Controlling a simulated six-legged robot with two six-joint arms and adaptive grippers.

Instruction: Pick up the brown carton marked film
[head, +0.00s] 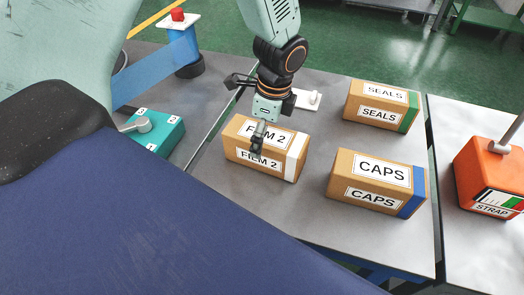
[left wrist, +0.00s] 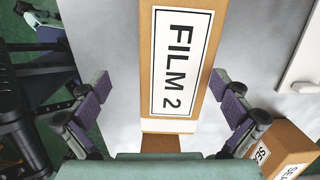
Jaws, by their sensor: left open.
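The brown carton marked FILM 2 (head: 231,149) lies on the grey table in the head view, with a white band near its right end. It also shows in the left wrist view (left wrist: 208,35), its lettering running down the picture. My left gripper (head: 268,127) is above this carton, pointing down. In the left wrist view the left gripper (left wrist: 163,103) is open, with one purple-padded finger on each side of the carton and visible space beside both. I cannot tell how far the fingertips reach down. My right gripper is not in view.
The CAPS carton (head: 340,178) is to the right, and the SEALS carton (head: 351,101) stands behind it. A white piece with a knob (head: 306,99) lies just behind the FILM 2 carton. An orange STRAP box (head: 480,170) is at far right, a teal box (head: 160,138) at left.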

